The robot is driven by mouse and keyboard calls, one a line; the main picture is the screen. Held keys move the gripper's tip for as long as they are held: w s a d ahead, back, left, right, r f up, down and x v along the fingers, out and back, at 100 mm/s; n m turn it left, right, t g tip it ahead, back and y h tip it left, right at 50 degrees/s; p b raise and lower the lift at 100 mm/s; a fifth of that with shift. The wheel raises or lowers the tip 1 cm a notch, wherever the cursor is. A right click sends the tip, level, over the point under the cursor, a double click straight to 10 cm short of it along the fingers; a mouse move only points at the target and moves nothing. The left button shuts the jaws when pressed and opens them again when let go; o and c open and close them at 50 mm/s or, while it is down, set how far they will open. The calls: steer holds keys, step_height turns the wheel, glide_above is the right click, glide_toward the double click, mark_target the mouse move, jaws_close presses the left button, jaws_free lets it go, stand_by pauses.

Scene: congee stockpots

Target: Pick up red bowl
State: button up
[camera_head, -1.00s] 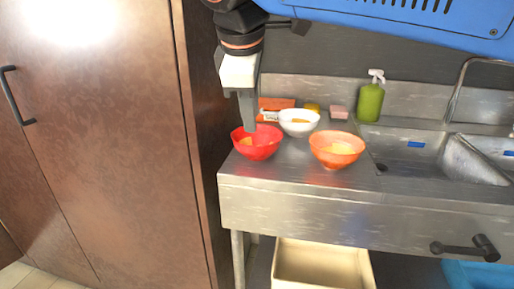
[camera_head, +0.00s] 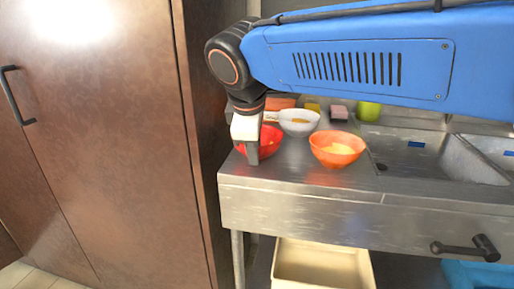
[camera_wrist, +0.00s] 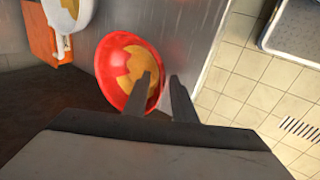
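The red bowl (camera_head: 272,142) stands on the steel counter near its left end, partly hidden behind my gripper (camera_head: 252,160) in the head view. In the wrist view the red bowl (camera_wrist: 113,66) shows yellowish contents. There my gripper (camera_wrist: 160,77) is open, with a gap between its two fingers. One finger overlaps the inside of the bowl and the other appears just outside its right rim. I cannot tell whether either finger touches the bowl.
An orange bowl (camera_head: 337,150) stands right of the red bowl, and a white bowl (camera_head: 298,122) behind. A pink block (camera_head: 339,112) and green bottle (camera_head: 368,111) are at the back. The sink (camera_head: 425,160) is to the right. A tall brown cabinet (camera_head: 95,140) is close on the left.

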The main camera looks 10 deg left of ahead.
steer(key=shift+f, duration=0.1)
jaws_close()
